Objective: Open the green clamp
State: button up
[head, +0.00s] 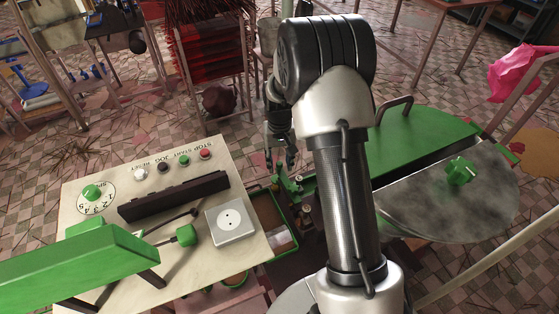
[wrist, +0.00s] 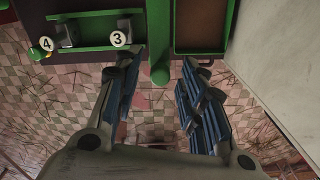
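The green clamp shows in the wrist view as an upright green bar with a rounded end (wrist: 160,72). In the head view a small green part (head: 296,186), probably the same clamp, sits just below my fingertips, beside the pale control panel. My gripper (head: 280,165) is open and points down there. In the wrist view my gripper (wrist: 160,65) has its two blue-padded fingers spread, one on each side of the bar's rounded end. I see gaps on both sides and no clear contact. My arm hides part of the machine behind the clamp.
The control panel (head: 100,198) with buttons and a dial stands left of my gripper. A green-rimmed tray (head: 262,210) lies beside it. A grey half-round plate (head: 430,205) with a green knob (head: 460,171) is at right. Labels 3 (wrist: 118,39) and 4 (wrist: 46,44) mark parts left of the bar.

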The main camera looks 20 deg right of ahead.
notch_tip(320, 180, up, 12)
dwell(0.4)
dwell(0.3)
